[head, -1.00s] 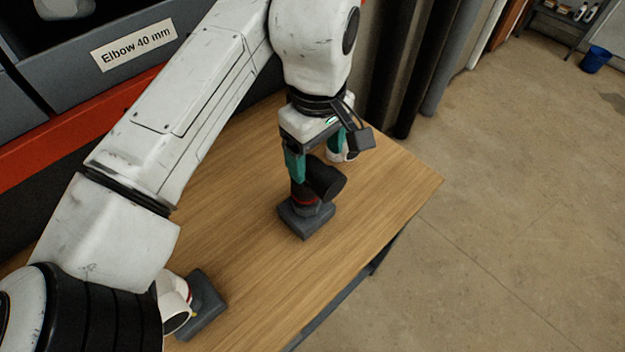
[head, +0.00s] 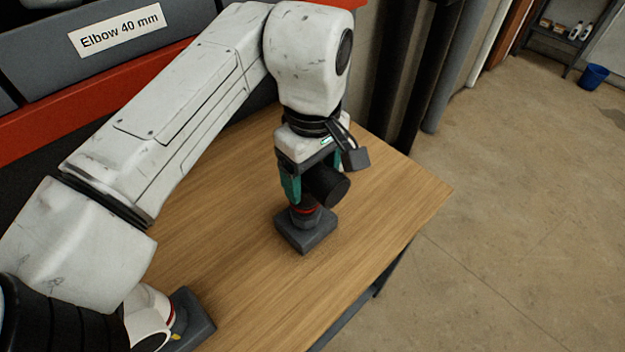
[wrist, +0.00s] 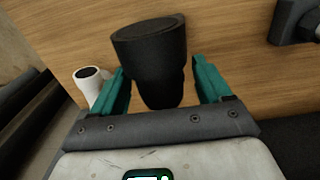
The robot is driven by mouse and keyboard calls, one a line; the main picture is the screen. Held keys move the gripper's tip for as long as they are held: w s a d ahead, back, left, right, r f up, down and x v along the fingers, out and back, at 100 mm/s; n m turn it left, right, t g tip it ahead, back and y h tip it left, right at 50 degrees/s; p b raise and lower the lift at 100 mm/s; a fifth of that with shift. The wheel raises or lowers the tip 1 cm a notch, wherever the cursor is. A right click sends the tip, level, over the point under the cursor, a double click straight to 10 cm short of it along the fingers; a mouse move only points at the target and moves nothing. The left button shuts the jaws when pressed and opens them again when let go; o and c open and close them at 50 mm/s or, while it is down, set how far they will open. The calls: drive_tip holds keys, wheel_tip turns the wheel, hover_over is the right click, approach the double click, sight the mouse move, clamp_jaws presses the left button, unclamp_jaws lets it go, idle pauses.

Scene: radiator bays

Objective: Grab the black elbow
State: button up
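The black elbow (head: 328,187) stands upright on a dark grey block (head: 308,240) on the wooden table, with a red ring at its foot. My gripper (head: 306,188) is above the block with its teal fingers down around the elbow. In the wrist view the elbow (wrist: 152,55) is between the two fingers of my gripper (wrist: 162,80). Narrow gaps show on both sides, so the fingers are open and not closed on it. The far finger is mostly hidden in the head view.
A white pipe piece (wrist: 90,85) stands on the table beside the left finger. A white elbow (head: 150,312) is by another grey block (head: 190,318) at the front left. A grey bin (head: 60,50) labelled "Elbow 40 mm" is at the back left. The table's right edge is close by.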

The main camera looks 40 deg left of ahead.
drive_tip(key=c, duration=1.1)
drive_tip(key=shift+o, duration=0.2)
drive_tip(key=shift+r, duration=0.1)
